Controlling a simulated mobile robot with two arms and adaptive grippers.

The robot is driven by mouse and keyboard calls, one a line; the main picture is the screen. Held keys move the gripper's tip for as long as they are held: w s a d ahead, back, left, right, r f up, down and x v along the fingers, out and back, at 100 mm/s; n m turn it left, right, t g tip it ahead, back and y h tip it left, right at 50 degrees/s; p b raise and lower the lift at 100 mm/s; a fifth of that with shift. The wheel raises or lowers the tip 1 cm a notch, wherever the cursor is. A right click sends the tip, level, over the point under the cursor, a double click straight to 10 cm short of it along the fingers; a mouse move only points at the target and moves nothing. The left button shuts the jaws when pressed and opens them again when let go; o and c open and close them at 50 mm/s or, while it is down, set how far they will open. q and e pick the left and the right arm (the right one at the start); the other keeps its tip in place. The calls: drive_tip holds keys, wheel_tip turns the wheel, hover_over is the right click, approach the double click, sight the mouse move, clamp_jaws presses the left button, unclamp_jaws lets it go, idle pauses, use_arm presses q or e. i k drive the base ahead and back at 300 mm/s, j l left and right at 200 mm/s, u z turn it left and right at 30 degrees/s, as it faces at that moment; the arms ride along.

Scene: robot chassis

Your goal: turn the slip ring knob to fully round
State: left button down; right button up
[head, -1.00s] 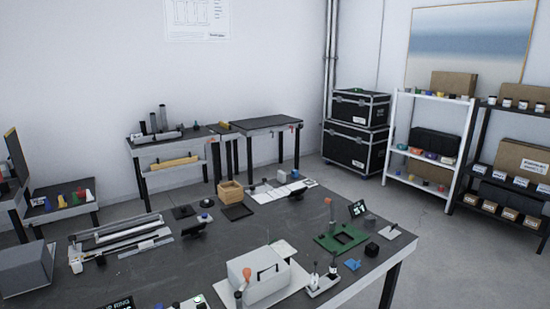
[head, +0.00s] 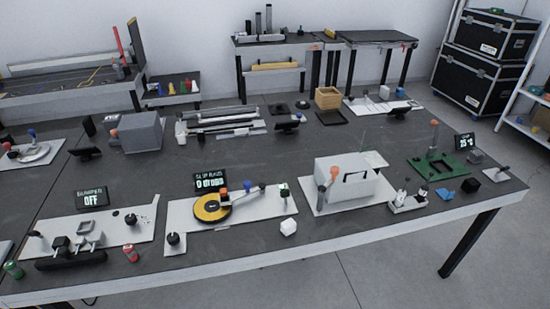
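The slip ring station is a white base plate (head: 260,213) in the middle of the table. A yellow disc (head: 211,207) with a dark centre sits on it. A black display (head: 222,182) behind the disc shows a label that seems to read slip ring, with digits I cannot read surely. A black knob (head: 174,240) stands at the plate's front left corner. An orange-topped post (head: 224,194) and a blue knob (head: 247,186) stand by the disc, near a grey bar. I cannot tell how far the black knob is turned. Neither gripper is in view.
A white box station (head: 345,180) is to the right. The dark table has bare strips behind the plate.

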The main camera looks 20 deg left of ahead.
sight(173, 238)
drive_tip(key=u, duration=1.55)
